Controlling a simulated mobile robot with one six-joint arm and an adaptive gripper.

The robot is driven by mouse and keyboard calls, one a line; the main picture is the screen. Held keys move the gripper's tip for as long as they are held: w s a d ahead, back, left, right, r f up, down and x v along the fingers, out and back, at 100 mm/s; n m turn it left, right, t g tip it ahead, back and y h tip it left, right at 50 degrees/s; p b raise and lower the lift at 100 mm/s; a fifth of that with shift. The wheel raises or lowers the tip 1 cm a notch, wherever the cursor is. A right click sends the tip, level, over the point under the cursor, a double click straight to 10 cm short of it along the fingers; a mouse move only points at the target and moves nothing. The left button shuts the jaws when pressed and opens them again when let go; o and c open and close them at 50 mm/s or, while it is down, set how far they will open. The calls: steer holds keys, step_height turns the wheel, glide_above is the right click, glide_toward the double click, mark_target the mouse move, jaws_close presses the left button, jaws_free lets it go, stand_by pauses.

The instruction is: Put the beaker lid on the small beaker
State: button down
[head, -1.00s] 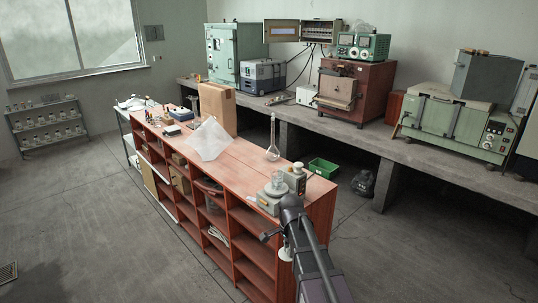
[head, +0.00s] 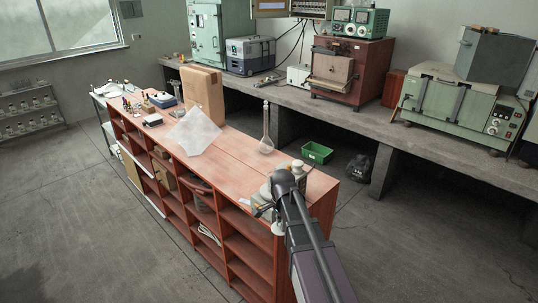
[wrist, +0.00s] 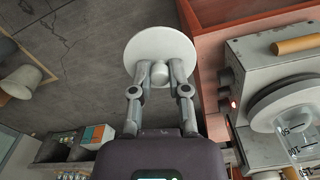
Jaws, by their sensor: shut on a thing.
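In the wrist view my gripper (wrist: 160,76) is shut on the knob of the beaker lid (wrist: 150,44), a round white disc. The lid is held over the side of the red bench, with floor behind it. A clear glass beaker (wrist: 300,144) with black graduations stands at the right, on the white plate of a grey stirrer. It is partly cut off by the frame edge. The lid and the beaker are apart.
The red bench (head: 235,180) has open shelves below. A long-necked flask (head: 266,140), a white sheet (head: 194,132) and a cardboard box (head: 204,96) stand farther back on it. A brown rod (wrist: 297,45) lies on the grey stirrer (wrist: 246,60). A green crate (head: 317,153) is on the floor.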

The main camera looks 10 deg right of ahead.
steer(key=shift+w+a, duration=0.1)
steer(key=shift+w, duration=0.25)
steer(key=shift+a, duration=0.1)
steer(key=shift+r, duration=0.15)
